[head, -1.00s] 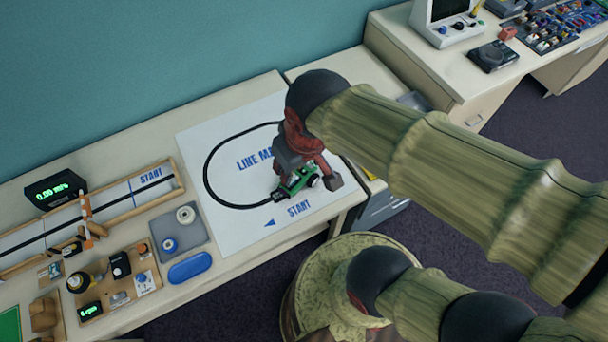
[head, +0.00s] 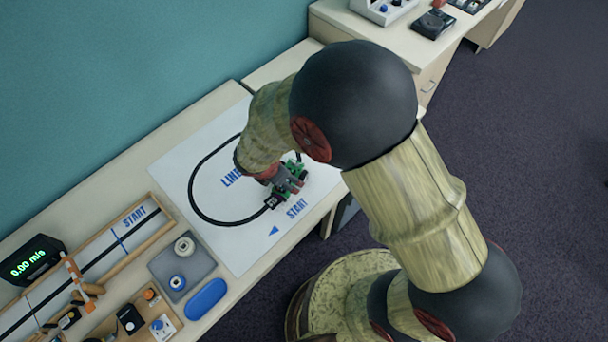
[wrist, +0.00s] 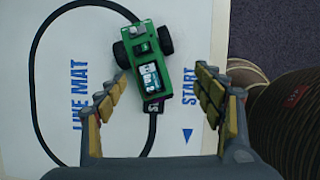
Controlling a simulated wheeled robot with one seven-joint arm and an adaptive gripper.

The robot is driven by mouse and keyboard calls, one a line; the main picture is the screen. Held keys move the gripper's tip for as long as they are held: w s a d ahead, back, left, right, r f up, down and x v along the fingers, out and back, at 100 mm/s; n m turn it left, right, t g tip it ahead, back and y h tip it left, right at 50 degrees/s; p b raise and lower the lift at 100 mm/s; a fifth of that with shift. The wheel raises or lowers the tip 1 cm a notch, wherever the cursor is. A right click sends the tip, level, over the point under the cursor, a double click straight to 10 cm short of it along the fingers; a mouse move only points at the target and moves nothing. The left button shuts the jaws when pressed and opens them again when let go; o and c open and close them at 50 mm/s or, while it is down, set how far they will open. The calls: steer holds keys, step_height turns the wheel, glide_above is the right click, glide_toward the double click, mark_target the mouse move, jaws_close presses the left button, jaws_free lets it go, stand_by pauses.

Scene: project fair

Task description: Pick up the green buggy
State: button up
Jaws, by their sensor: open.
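The green buggy (wrist: 151,66) stands on the white line mat (wrist: 75,18), over the black line near the START mark. It has black wheels at its far end and a small display on top. In the head view the buggy (head: 274,201) is partly hidden by my gripper (head: 284,184). In the wrist view my gripper (wrist: 164,105) is open, with its two padded fingers apart and the buggy's near end showing between them. The fingers do not visibly touch it. I cannot tell the height between the fingertips and the buggy.
A blue case (head: 206,299) and a grey tray (head: 160,257) with two spools lie left of the mat. A track with a speed display (head: 33,263) is farther left. The table's front edge is close to the buggy. My round base stands below.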

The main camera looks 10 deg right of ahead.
steer(key=shift+w+a+r+n+t, duration=0.25)
steer(key=shift+w+a+n+t, duration=0.05)
steer(key=shift+w+n, duration=0.35)
steer(key=shift+w+a+n, duration=0.15)
steer(key=shift+a+n, duration=0.1)
steer(key=shift+n, duration=0.5)
steer(key=shift+f+y, duration=0.15)
steer(key=shift+y, duration=0.15)
steer(key=b+x, duration=0.3)
steer(key=x, duration=0.4)
steer(key=shift+d+f, duration=0.2)
steer(key=shift+f, duration=0.1)
steer(key=shift+r, duration=0.1)
steer(key=shift+c, duration=1.1)
steer(key=c, duration=0.7)
